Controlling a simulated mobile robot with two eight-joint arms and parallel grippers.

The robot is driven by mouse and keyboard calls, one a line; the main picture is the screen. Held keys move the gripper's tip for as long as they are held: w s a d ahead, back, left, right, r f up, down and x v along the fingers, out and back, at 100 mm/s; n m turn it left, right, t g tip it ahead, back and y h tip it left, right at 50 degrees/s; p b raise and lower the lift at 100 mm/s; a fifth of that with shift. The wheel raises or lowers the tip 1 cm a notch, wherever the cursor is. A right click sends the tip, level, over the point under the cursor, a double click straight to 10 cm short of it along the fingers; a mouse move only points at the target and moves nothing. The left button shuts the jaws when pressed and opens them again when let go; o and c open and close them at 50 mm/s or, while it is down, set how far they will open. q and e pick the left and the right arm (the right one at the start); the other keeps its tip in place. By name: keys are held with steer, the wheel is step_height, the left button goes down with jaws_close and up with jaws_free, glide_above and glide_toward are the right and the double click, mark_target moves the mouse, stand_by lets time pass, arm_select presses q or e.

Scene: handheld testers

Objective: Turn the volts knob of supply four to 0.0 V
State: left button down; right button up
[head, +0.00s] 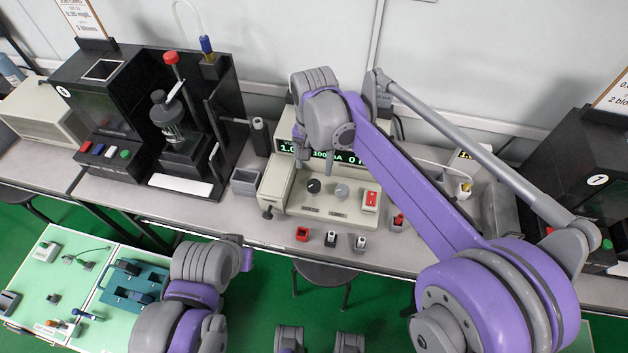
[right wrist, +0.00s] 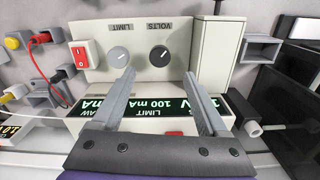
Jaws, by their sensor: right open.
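The power supply (head: 330,208) is a beige bench unit in the middle of the bench; its number is not readable. Its dark volts knob (head: 313,186) shows in the right wrist view (right wrist: 159,56) under the VOLTS label, which appears upside down. The grey limit knob (head: 342,191) sits beside it. The display (head: 340,158) is partly covered by my right arm; a "1.0" and "100 mA" can be read. My right gripper (right wrist: 158,77) is open and empty, its fingers pointing toward the knob panel and apart from the volts knob.
A red rocker switch (head: 370,198) is on the panel's right side. Red, black and white-marked sockets (head: 331,239) stand along the bench front. A small grey open box (head: 245,182) is left of the supply. A black tester (head: 105,95) stands further left.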

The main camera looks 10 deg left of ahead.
mark_target(314, 184)
step_height(314, 184, down, 8)
steer(key=shift+r, duration=0.1)
steer(key=shift+c, duration=0.3)
jaws_close()
